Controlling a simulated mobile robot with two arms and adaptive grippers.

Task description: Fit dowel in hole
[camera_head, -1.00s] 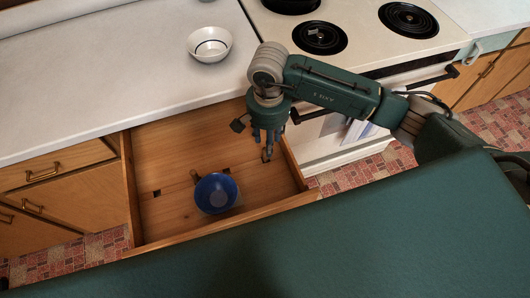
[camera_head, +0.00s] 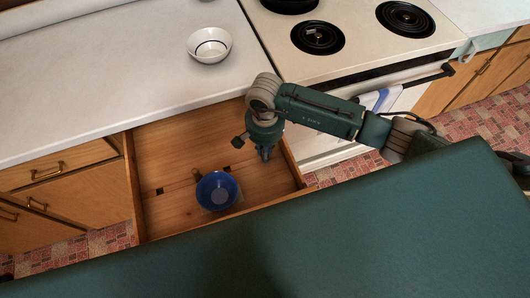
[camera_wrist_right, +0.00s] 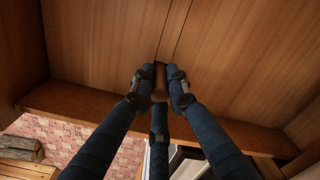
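The open wooden drawer (camera_head: 165,222) has a plank bottom with small dark square holes, one at left (camera_head: 159,191) and one right of centre (camera_head: 228,168). A short brown dowel (camera_head: 197,174) stands beside the blue bowl, apparently at the drawer bottom. My right gripper (camera_head: 264,154) points down inside the drawer near its right wall. In the right wrist view its three dark blue fingers close around a brown dowel (camera_wrist_right: 160,84), close to the drawer bottom. Whether its tip is in a hole is hidden. My left gripper is out of view.
A blue bowl (camera_head: 217,191) sits in the drawer, left of my right gripper. A white bowl (camera_head: 209,45) stands on the counter (camera_head: 110,70). The stove (camera_head: 370,40) is behind right, with a towel on its front.

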